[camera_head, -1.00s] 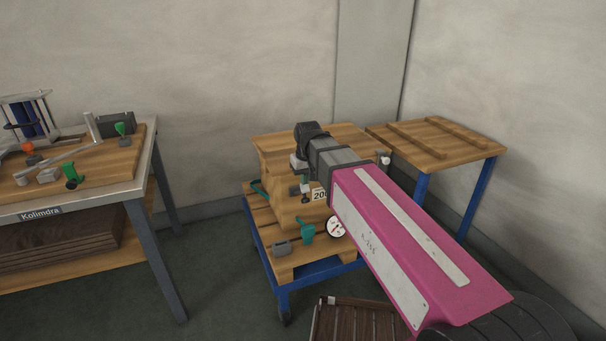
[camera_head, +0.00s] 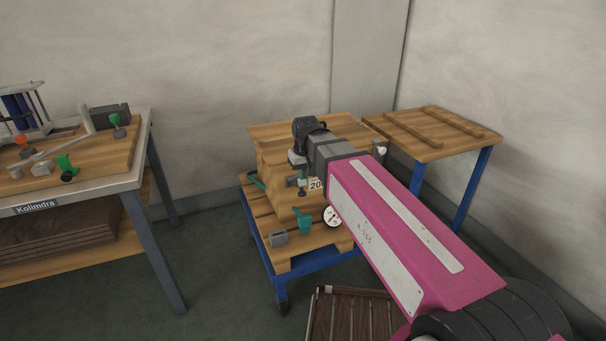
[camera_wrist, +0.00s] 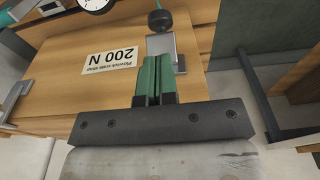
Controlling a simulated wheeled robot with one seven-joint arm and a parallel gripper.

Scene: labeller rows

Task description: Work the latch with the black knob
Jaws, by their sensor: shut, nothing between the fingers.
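In the wrist view a round black knob (camera_wrist: 158,19) stands just beyond my fingertips, beside a grey metal latch plate (camera_wrist: 161,44) on a wooden board. My gripper (camera_wrist: 155,62) has green fingers pressed together, with nothing between them. The fingertips are close to the plate; I cannot tell whether they touch it. In the head view my gripper (camera_head: 302,183) points down in front of the wooden block on the blue trolley. My wrist and arm cover part of the block, and the knob is not clear there.
A "200 N" label (camera_wrist: 109,60) and a dial gauge (camera_head: 332,216) are close by. A wooden-topped table (camera_head: 440,132) stands behind right, a workbench (camera_head: 90,185) at left.

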